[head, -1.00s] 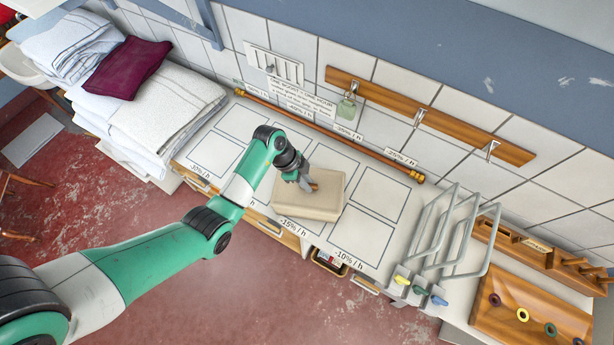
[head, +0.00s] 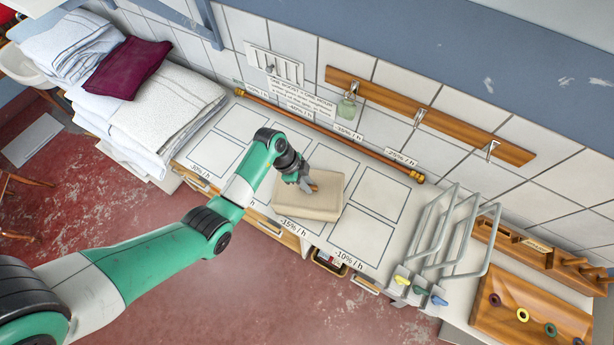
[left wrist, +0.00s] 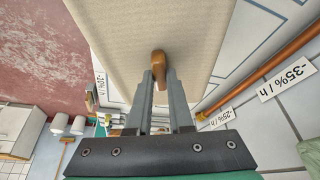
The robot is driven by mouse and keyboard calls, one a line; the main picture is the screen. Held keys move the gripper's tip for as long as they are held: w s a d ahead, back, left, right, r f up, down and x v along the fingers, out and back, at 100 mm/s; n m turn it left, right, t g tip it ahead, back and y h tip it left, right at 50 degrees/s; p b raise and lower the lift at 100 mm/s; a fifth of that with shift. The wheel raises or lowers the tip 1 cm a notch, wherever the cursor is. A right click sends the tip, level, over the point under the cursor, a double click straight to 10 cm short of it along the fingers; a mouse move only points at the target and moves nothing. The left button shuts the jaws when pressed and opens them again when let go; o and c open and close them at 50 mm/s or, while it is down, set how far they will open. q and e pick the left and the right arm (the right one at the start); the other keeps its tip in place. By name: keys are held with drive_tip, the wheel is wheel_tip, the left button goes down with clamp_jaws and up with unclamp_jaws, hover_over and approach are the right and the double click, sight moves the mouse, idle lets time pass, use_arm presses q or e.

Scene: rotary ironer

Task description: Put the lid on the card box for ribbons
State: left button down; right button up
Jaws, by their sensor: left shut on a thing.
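The beige lid (left wrist: 210,35) has a brown wooden knob (left wrist: 158,65) and fills the top of the left wrist view. In the head view the lid (head: 325,185) and the card box (head: 305,212) show as one beige block on the worktop. The lid lies over the box, roughly in line with it; I cannot tell whether it is fully seated. My left gripper (head: 307,186) is shut on the knob from above, and its two fingers (left wrist: 160,85) hold it in the left wrist view. The box's inside is hidden. My right gripper is not in view.
The worktop (head: 330,160) has outlined rectangles and percentage labels. A long brown rod (head: 320,132) lies along its back edge. A grey wire rack (head: 450,235) stands to the right, beside a wooden tray (head: 535,305) with coloured rings. Folded linens (head: 160,105) are stacked at left.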

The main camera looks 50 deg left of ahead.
use_arm(q)
drive_tip(key=shift+c, duration=1.3)
unclamp_jaws()
drive_tip(key=shift+r, duration=3.45)
drive_tip(key=shift+c, duration=0.3)
clamp_jaws()
